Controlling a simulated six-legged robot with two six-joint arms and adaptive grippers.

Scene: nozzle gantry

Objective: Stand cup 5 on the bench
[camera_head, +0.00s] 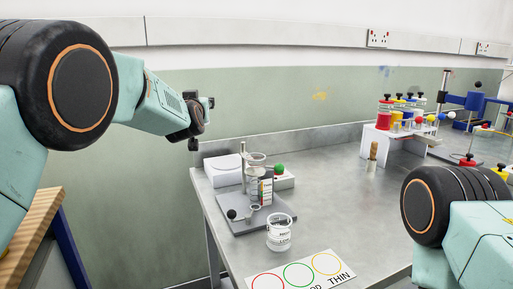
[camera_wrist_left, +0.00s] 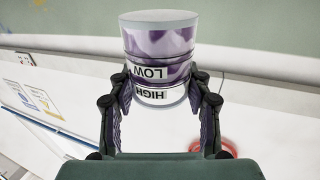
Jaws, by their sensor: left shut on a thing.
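The labels appear upside down there, and no number shows on the cup. In the head view my left gripper (camera_head: 203,108) is raised at the left, in front of the green wall, beyond the left edge of the bench (camera_head: 325,190). The cup is not clear in that view. Another clear labelled cup (camera_head: 279,236) stands upright on the bench near its front left. My right gripper is not in view.
A grey stand with a post (camera_head: 240,222) and a white box (camera_head: 222,170) are at the bench's left. A card with red, green and yellow rings (camera_head: 300,273) lies in front. The middle of the bench is mostly clear.

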